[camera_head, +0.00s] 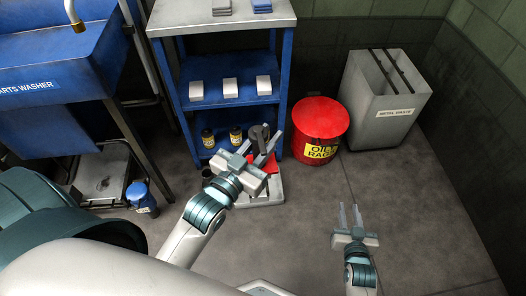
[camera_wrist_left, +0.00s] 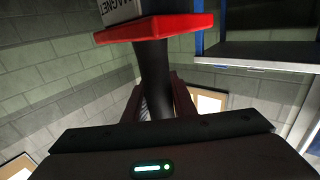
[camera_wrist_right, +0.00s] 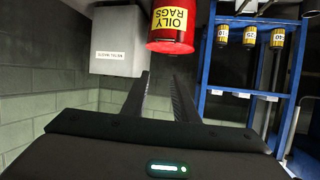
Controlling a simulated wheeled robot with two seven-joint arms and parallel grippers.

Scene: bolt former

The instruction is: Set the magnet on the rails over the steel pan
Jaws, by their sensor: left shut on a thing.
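My left gripper (camera_head: 256,157) is shut on the dark handle (camera_wrist_left: 155,75) of the magnet, in front of the blue shelf rack. Two dark rails (camera_head: 389,71) lie across the open top of the grey METAL WASTE bin (camera_head: 385,112). I cannot identify a steel pan for certain. My right gripper (camera_head: 347,211) is open and empty above bare floor.
A red OILY RAGS can (camera_head: 318,121) stands between the rack (camera_head: 182,87) and the bin. The rack holds white blocks (camera_head: 230,88) and yellow-labelled jars (camera_head: 208,139). A blue parts washer (camera_head: 60,75) is at the left. The floor (camera_head: 420,215) at the right is clear.

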